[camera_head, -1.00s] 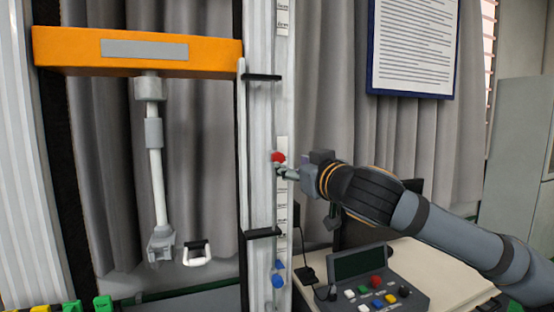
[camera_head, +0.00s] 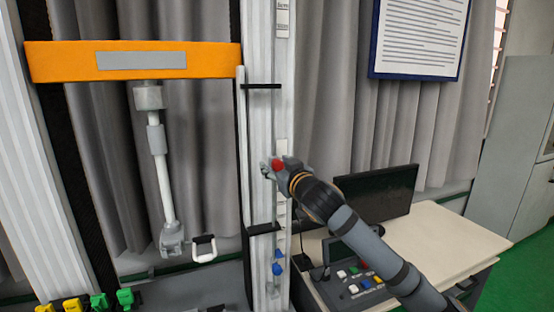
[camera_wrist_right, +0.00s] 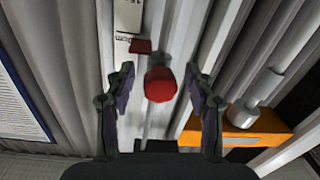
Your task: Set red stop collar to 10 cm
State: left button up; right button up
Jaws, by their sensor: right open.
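The red stop collar (camera_head: 277,164) sits on the pale vertical column (camera_head: 268,120), beside a scale strip. In the right wrist view its round red knob (camera_wrist_right: 160,84) lies between the spread fingers, with a small red pointer (camera_wrist_right: 141,46) next to a white scale label (camera_wrist_right: 128,18). The label's number is too partial to read. My right gripper (camera_head: 272,169) is at the collar, and in the wrist view (camera_wrist_right: 158,92) it is open with a gap on both sides of the knob. My left gripper is not in view.
An orange crossbeam (camera_head: 135,62) with a hanging rod (camera_head: 160,170) is at left. A control box (camera_head: 352,287) and a monitor (camera_head: 378,207) stand on the table at right.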

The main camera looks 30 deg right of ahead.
grip_shut()
dwell(0.4)
notch_tip(320, 180, down, 10)
jog(key=b, duration=0.9)
grip_release()
jog(key=shift+r, duration=0.1)
